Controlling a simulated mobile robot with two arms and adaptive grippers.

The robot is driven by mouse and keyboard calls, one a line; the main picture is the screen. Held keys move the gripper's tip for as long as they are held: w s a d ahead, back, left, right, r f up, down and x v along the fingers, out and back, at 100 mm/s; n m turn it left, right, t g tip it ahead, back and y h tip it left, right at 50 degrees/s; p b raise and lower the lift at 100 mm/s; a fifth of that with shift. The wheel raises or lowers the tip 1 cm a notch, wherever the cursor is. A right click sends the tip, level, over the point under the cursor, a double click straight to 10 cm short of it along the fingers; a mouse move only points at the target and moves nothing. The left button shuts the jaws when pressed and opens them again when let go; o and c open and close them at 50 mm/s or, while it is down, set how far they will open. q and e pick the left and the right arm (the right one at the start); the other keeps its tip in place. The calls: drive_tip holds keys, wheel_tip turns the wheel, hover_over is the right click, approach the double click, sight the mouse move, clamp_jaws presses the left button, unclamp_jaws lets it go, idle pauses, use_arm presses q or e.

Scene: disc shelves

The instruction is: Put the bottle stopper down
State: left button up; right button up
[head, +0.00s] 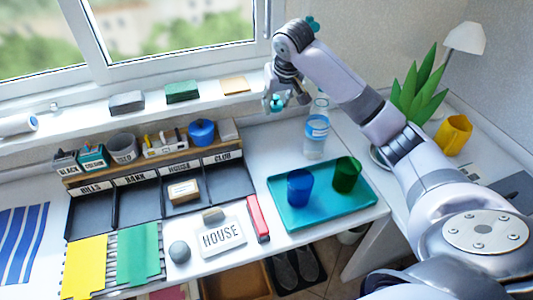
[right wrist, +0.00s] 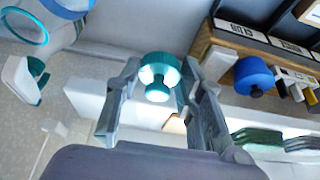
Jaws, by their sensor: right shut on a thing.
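My right gripper (head: 287,101) is shut on the teal bottle stopper (head: 275,103), in the air above the back of the desk, left of the bottle. In the right wrist view the stopper (right wrist: 158,68), with a teal cap and a pale, shiny lower part, sits between the two fingers of the gripper (right wrist: 160,92). A clear bottle (head: 316,130) with a blue label stands upright behind the teal tray (head: 318,215). Part of it shows in the right wrist view (right wrist: 22,28) at the upper left. My left gripper is not in view.
A blue cup (head: 299,188) and a green cup (head: 347,174) stand on the tray. Left are a labelled compartment rack (head: 150,190), a blue pot (head: 202,132), and a HOUSE sign (head: 222,237). A plant (head: 418,95) and yellow mug (head: 453,135) stand right. Bare desk shows around the bottle.

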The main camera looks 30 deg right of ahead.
wheel_tip(320, 180, down, 9)
hover_over(273, 157)
drive_tip(key=s, duration=0.1)
drive_tip(key=f, duration=0.6)
drive_tip(key=shift+s+a+f, duration=0.1)
drive_tip(key=shift+s+f, duration=0.05)
drive_tip(key=shift+s, duration=0.05)
drive_tip(key=shift+f, duration=0.25)
wheel_tip(273, 157, down, 4)
drive_tip(key=shift+f, duration=0.1)
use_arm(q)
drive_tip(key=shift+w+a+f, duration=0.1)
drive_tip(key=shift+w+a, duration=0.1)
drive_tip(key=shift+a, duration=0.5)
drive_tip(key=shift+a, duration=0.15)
use_arm(e)
drive_tip(key=shift+f, duration=0.15)
drive_tip(key=shift+f, duration=0.4)
